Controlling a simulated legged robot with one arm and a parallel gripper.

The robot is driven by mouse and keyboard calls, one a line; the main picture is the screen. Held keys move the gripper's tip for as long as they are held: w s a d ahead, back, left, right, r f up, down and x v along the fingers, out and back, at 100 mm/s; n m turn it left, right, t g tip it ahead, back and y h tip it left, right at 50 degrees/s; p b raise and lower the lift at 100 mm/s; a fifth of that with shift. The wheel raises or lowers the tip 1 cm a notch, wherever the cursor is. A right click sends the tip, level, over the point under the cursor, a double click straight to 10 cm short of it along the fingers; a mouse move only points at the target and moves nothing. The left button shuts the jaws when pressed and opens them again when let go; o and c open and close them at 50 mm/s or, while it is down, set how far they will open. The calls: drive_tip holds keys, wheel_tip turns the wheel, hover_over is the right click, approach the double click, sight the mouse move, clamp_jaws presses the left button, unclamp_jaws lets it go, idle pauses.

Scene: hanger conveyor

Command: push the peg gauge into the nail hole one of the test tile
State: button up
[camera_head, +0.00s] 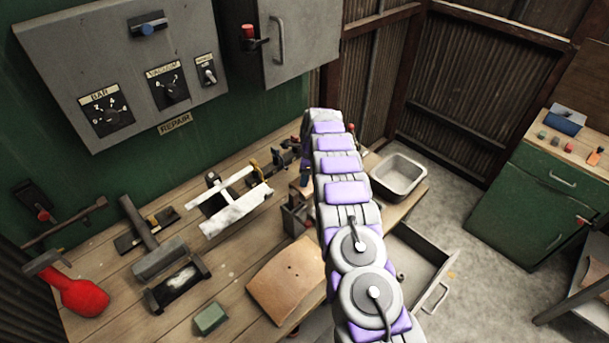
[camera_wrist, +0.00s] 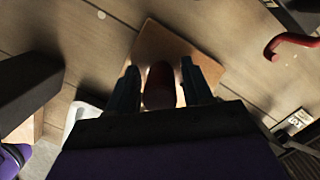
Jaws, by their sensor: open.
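A tan tile (camera_head: 286,281) with small dark holes lies near the front edge of the bench in the head view; it looks like the test tile. In the wrist view my gripper (camera_wrist: 159,68) is open, its dark fingers apart. A dark reddish-brown rounded piece (camera_wrist: 159,86) stands between them, possibly the peg gauge's handle; I cannot tell whether the fingers touch it. Below lies a flat light-brown square board (camera_wrist: 206,66), partly hidden by the fingers. My arm hides the gripper's surroundings in the head view. No peg tip shows.
The wooden bench (camera_head: 107,262) holds a red bottle-like tool (camera_head: 84,297), a green block (camera_head: 210,318), a white-topped clamp (camera_head: 234,211) and dark tools. A metal basin (camera_head: 399,176) sits at the bench's right end; an open drawer (camera_head: 428,262) juts out. A red hook (camera_wrist: 290,42) is right in the wrist view.

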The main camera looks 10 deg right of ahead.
drive_tip(key=o, duration=0.4)
wheel_tip(320, 180, up, 17)
drive_tip(key=d+p, duration=0.1)
drive_tip(key=d, duration=0.1)
drive_tip(key=shift+s+d, duration=0.25)
drive_tip(key=shift+s, duration=0.05)
drive_tip(key=shift+r, duration=0.1)
idle(0.4)
